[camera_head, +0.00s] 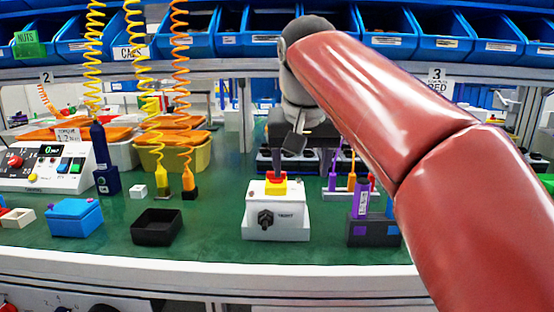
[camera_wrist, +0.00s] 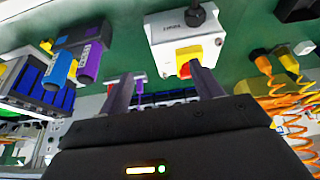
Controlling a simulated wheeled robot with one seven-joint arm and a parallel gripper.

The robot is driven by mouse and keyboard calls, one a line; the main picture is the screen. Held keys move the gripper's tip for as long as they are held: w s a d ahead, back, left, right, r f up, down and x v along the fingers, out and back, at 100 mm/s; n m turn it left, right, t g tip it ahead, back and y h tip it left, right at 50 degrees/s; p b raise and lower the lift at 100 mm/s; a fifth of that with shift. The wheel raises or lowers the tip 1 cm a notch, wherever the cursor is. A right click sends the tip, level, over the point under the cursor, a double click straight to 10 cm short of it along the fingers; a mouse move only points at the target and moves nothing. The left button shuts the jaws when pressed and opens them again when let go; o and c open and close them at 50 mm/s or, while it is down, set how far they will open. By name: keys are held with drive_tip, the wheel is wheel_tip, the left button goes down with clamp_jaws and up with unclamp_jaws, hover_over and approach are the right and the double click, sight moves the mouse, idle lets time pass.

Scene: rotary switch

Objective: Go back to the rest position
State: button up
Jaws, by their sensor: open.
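The rotary switch box (camera_head: 290,220) stands on the green bench top near the front edge. It is white, with a black knob (camera_head: 265,219) on its front and a red button on a yellow base (camera_head: 276,183) on top. My gripper (camera_head: 302,167) hangs above and behind the box, fingers down, open and empty. In the wrist view the box (camera_wrist: 165,40) is beyond my gripper (camera_wrist: 161,70), and one finger overlaps the yellow base (camera_wrist: 187,56). I cannot tell whether they touch; the knob (camera_wrist: 195,15) is apart from both fingers.
A black tray (camera_head: 157,228) and a blue box (camera_head: 75,218) stand left of the switch. A dark holder with a purple bottle (camera_head: 361,203) stands right, below my arm. Coiled hoses (camera_head: 138,60) hang at left. Blue bins (camera_head: 388,35) line the back shelf.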

drive_tip(key=s+d+f, duration=0.5)
drive_tip(key=s+f, duration=0.5)
drive_tip(key=f, duration=0.2)
drive_tip(key=s+d+f, duration=0.6)
drive_tip(key=s+f, duration=0.4)
drive_tip(key=f, duration=0.3)
drive_tip(key=shift+s+t, duration=0.2)
drive_tip(key=shift+t, duration=0.2)
drive_tip(key=shift+d, duration=0.1)
